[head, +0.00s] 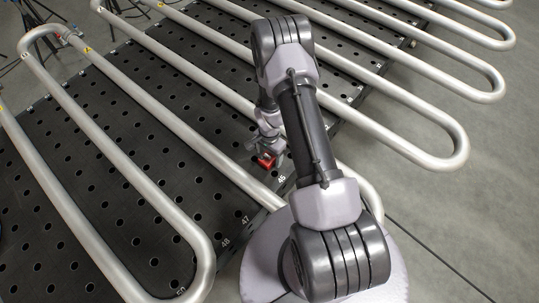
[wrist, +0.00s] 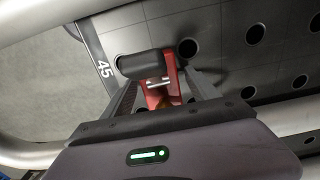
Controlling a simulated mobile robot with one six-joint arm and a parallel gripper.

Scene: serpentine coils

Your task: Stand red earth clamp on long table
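The red earth clamp (head: 266,161) is at the near edge of the dark perforated long table (head: 232,207), by the number 45. In the wrist view the red clamp (wrist: 172,75) lies between the fingers of my gripper (wrist: 160,92), with a black cylindrical handle part (wrist: 142,64) beyond. The fingers look apart, with narrow gaps beside the red body; I see no clear grip. My gripper is low over the table edge, and the arm partly hides it in the head view. Whether the clamp's base touches the table is unclear.
Long bent metal tubes (head: 150,95) run over the table on both sides of my gripper, some overhanging its edge. A small red item (head: 62,37) sits by a tube at the far left. Grey floor (head: 455,200) is open at right.

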